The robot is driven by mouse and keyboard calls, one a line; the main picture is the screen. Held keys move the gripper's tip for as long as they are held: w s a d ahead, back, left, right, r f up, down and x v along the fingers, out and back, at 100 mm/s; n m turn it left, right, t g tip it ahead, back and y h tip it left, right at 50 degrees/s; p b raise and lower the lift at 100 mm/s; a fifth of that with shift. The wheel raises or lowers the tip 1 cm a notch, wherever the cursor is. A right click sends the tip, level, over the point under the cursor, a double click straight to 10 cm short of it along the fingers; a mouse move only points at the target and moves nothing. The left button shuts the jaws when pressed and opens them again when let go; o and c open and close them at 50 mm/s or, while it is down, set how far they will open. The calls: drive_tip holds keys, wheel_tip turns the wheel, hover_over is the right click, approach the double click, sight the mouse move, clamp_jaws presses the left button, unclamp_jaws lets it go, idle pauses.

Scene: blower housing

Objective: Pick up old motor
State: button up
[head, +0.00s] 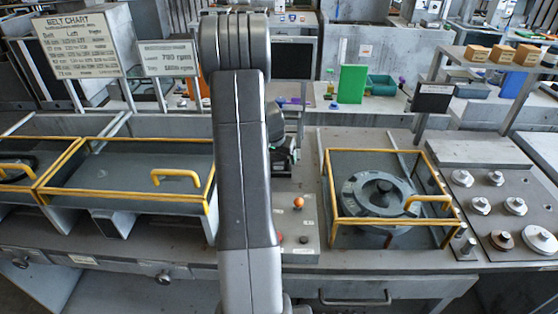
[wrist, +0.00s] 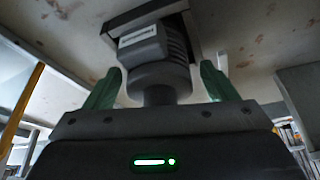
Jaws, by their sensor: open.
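A grey motor (wrist: 160,52) with a ribbed round body and a pale label shows in the upper middle of the wrist view. Its far end is against a stained grey surface, at a dark square opening or mount. My gripper (wrist: 158,72) is open, with one green finger on each side of the motor's near end. A gap shows between each finger and the body, so the motor is not clamped. In the head view my arm covers the middle, and only part of the dark wrist shows beside it. I cannot make out the motor there.
A yellow-framed guard (head: 335,218) stands over a round housing (head: 378,193) right of my arm. Another yellow-edged cover (head: 130,195) is at left. A small button box (head: 298,228) sits between them. A plate with several knobs (head: 500,210) is at far right.

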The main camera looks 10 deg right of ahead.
drive_tip(key=c, duration=1.4)
